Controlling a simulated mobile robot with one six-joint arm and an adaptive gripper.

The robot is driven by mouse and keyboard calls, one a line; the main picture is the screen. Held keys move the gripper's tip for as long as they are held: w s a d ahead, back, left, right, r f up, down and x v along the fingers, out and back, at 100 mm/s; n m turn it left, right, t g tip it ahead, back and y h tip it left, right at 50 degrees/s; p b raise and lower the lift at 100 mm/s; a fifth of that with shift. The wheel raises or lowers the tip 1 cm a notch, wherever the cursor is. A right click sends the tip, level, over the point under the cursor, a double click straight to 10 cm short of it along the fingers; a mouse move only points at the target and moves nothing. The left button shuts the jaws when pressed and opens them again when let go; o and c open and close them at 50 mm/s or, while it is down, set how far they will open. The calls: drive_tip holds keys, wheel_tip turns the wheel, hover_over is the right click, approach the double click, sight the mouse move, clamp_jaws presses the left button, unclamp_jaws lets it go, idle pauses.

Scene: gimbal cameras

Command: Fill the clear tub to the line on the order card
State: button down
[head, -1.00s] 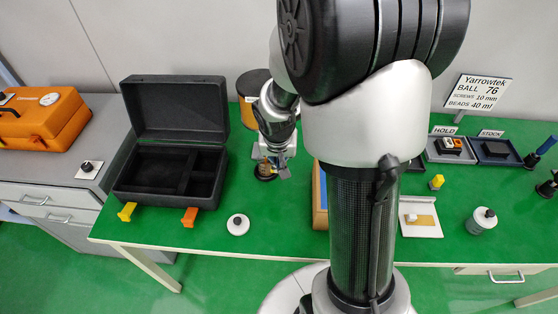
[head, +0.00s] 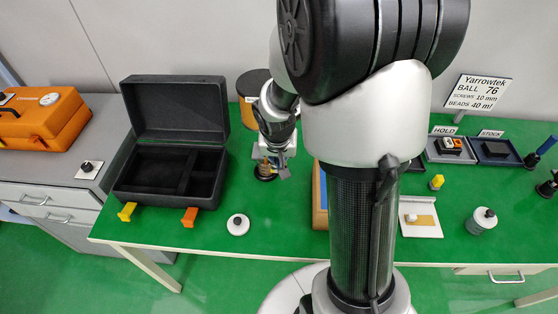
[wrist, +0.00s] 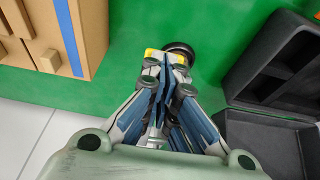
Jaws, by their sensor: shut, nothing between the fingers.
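The order card (head: 478,92) stands at the back right and reads "BALL 76", "SCREWS 10 mm" and "BEADS 40 ml". My gripper (head: 277,168) is low over the green table, right of the black case. In the wrist view its fingers (wrist: 163,75) are together with nothing between them. Just beyond the fingertips is a round black item (wrist: 182,48) with a yellow part beside it, mostly hidden by the fingers. I cannot tell what it is.
The open black case (head: 137,190) is left of my gripper. A wooden box (head: 320,205) is at its right, partly behind my arm. A drum (head: 252,86) stands behind. Blue trays (head: 496,160) sit at right.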

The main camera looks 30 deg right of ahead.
drive_tip(key=shift+r, duration=0.1)
idle(0.6)
drive_tip(key=shift+r+p, duration=0.55)
drive_tip(key=shift+r, duration=0.15)
